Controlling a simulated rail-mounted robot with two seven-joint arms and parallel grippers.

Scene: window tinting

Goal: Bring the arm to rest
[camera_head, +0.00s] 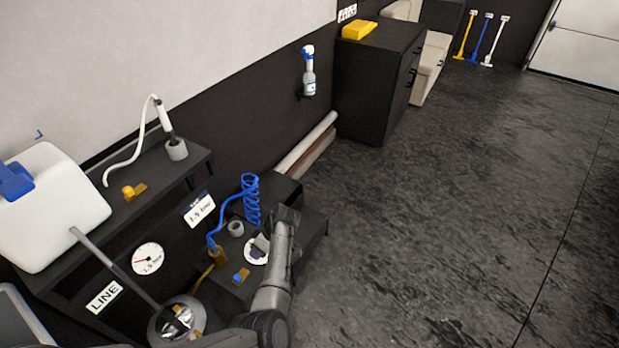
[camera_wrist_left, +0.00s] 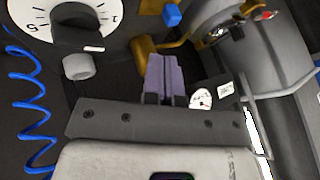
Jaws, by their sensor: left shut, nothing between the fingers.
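My left arm comes up from the bottom of the head view, and its gripper (camera_head: 260,247) is above the low dark bench, over a white dial. In the left wrist view the purple-grey fingers (camera_wrist_left: 165,78) are together, with nothing between them. They point toward the area beside a brass fitting with a blue lever (camera_wrist_left: 172,15). My right gripper is not in view.
A black knob on a white dial (camera_wrist_left: 75,22), a grey ring (camera_wrist_left: 78,66) and a blue coiled hose (camera_head: 252,200) are close to the gripper. A white tank (camera_head: 55,210) stands left. Open floor (camera_head: 440,200) lies to the right.

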